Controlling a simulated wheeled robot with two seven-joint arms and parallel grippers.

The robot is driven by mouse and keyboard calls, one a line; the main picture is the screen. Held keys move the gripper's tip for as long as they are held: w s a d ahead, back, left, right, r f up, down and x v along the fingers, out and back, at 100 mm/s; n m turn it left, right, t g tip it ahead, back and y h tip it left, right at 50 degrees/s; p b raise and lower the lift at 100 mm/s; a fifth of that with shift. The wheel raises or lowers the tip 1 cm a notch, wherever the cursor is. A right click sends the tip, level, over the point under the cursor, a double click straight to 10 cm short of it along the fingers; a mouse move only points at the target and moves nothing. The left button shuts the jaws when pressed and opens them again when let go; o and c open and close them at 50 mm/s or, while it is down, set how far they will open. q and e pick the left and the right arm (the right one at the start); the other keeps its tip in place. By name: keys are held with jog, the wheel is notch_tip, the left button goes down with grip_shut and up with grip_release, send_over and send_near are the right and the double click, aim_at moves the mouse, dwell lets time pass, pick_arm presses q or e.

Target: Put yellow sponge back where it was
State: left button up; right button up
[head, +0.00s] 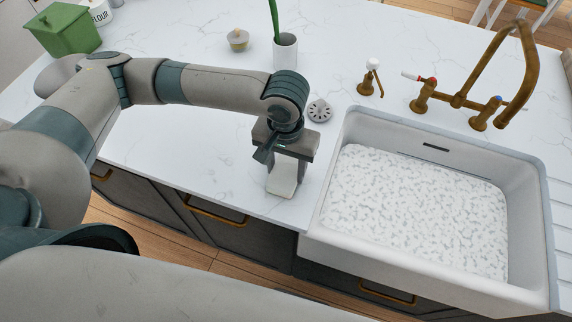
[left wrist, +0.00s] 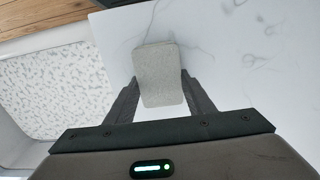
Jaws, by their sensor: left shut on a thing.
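My left gripper (head: 285,164) points down over the white counter, left of the sink. It is shut on a pale grey block-shaped sponge (head: 283,180), whose lower part shows below the gripper. In the left wrist view the sponge (left wrist: 158,65) sits between the two dark fingers (left wrist: 158,92) and looks greyish beige rather than yellow. Its upper part is hidden by the gripper in the head view. I cannot tell whether its lower end touches the counter. My right gripper is not in view.
The white sink (head: 331,232) with a speckled bottom is just right of the gripper. Behind are a round drain strainer (head: 319,110), a soap dispenser (head: 369,79), a brass faucet (head: 462,98), a plant pot (head: 285,53) and a small lidded jar (head: 238,40). A green bin (head: 66,30) stands far left.

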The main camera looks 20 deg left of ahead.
aim_at(286, 170)
pick_arm(q)
jog(key=shift+f, duration=0.1)
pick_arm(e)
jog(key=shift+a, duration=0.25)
pick_arm(q)
jog(key=o, duration=1.4)
jog(key=shift+r, duration=0.45)
notch_tip(286, 170, up, 11)
jog(key=b, duration=0.2)
jog(key=shift+r+b, duration=0.15)
jog(key=shift+b, duration=0.2)
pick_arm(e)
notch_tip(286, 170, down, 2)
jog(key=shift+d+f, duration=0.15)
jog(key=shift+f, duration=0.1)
